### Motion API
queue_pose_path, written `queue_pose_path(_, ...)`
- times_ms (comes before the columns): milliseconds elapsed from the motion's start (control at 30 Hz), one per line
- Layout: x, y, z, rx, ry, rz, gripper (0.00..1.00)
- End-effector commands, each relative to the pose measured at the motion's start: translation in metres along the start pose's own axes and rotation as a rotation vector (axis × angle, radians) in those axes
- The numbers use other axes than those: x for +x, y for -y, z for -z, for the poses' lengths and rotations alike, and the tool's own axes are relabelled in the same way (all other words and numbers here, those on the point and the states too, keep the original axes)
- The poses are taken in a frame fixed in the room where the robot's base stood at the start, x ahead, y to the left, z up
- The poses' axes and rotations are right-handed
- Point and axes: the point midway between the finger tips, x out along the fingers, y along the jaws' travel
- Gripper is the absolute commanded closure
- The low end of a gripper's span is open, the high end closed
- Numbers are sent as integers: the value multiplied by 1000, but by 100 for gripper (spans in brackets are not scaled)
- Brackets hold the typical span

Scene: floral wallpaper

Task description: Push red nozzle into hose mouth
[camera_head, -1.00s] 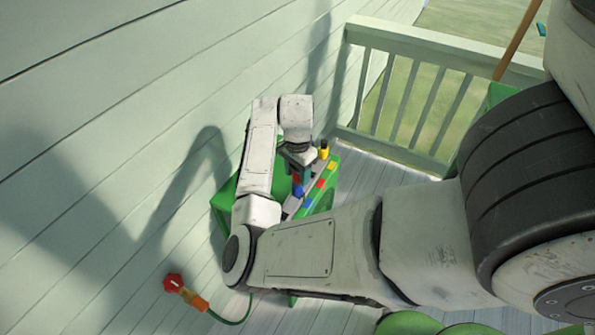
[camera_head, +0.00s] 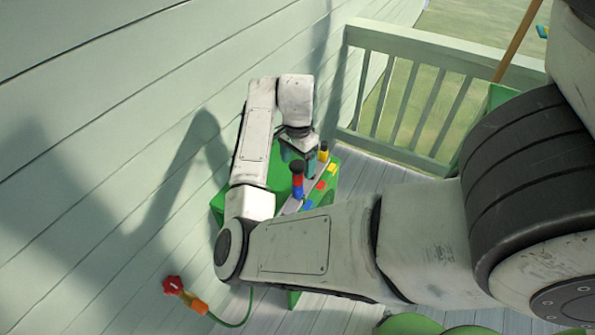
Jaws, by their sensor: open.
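The red nozzle (camera_head: 298,180), with a dark top, stands upright above a blue piece (camera_head: 298,193) on the grey strip of the green bench. I cannot tell whether the nozzle is fully seated in the blue piece. No hose mouth can be made out for certain. A green hose (camera_head: 245,309) runs from an orange connector (camera_head: 195,303) at the wall tap towards the bench, and its other end is hidden by my arm. My gripper (camera_head: 308,167), with teal fingers, is open, just right of and behind the nozzle, and looks apart from it.
A black and yellow nozzle (camera_head: 323,153) stands at the strip's far end, close to my gripper. Coloured blocks line the green bench (camera_head: 328,183). A red-handled tap (camera_head: 172,285) is on the plank wall at left. A railing (camera_head: 435,105) closes the back.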

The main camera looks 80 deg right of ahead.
Motion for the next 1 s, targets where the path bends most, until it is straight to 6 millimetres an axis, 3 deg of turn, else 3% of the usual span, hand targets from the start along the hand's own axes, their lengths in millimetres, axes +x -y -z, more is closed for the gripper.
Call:
queue_pose_path(200, -38, 1, 0, 1, 0, 3, 21)
queue_pose_path(333, -50, 0, 0, -1, 0, 1, 21)
queue_pose_path(1000, -54, 0, 0, -1, 0, 0, 21)
